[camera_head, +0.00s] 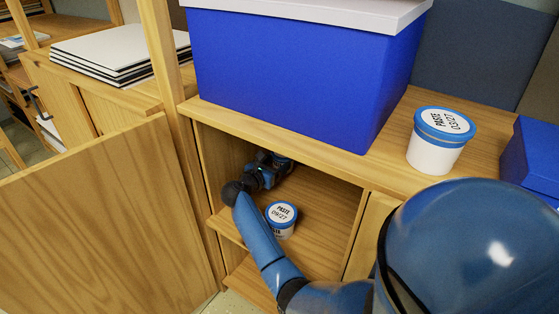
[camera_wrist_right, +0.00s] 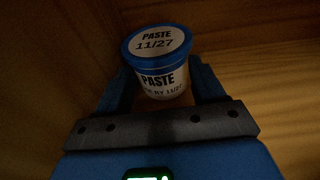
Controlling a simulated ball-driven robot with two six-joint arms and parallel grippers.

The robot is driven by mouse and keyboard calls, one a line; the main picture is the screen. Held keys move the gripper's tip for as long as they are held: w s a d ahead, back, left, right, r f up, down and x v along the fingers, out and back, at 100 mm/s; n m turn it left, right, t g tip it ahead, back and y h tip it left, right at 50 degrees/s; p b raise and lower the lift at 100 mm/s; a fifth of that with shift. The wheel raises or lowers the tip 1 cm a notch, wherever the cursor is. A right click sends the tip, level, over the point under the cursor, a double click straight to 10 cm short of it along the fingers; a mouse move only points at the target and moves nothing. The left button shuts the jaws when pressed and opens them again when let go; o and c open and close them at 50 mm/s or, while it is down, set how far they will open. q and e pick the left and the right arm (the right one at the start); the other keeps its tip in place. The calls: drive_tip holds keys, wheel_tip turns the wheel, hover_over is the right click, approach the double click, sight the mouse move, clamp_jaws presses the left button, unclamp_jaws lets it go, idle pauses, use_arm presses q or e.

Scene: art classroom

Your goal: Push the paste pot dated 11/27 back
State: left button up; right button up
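The paste pot dated 11/27 (camera_wrist_right: 158,62), white with a blue lid, stands upright between the two fingers of my right gripper (camera_wrist_right: 160,88) in the right wrist view. The fingers flank it closely on both sides and look shut on it. In the head view my right gripper (camera_head: 277,168) is deep inside the open cabinet compartment, and I cannot make out this pot there. My left gripper is not in view.
Another paste pot, dated 09/27 (camera_head: 282,218), stands near the shelf's front, right beside my forearm. A 03/27 pot (camera_head: 437,141) and a large blue box (camera_head: 290,75) stand on the cabinet top. The cabinet door (camera_head: 100,225) hangs open at left.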

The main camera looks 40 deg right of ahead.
drive_tip(key=shift+d, duration=0.1)
drive_tip(key=shift+s+a+f+p, duration=0.5)
drive_tip(key=shift+a+f+p, duration=0.1)
drive_tip(key=shift+a+p, duration=0.1)
drive_tip(key=shift+s+a, duration=0.1)
drive_tip(key=shift+a, duration=0.05)
drive_tip(key=shift+r, duration=0.1)
drive_tip(key=shift+s+a+r+p, duration=0.2)
drive_tip(key=shift+a+r+p, duration=0.05)
drive_tip(key=shift+r+p, duration=0.55)
drive_tip(key=shift+s+a+r+p, duration=0.2)
drive_tip(key=shift+a+r+p, duration=0.1)
drive_tip(key=shift+r+p, duration=0.55)
drive_tip(key=shift+s+a+r+p, duration=0.2)
drive_tip(key=shift+a+r+p, duration=0.05)
drive_tip(key=shift+r+p, duration=0.55)
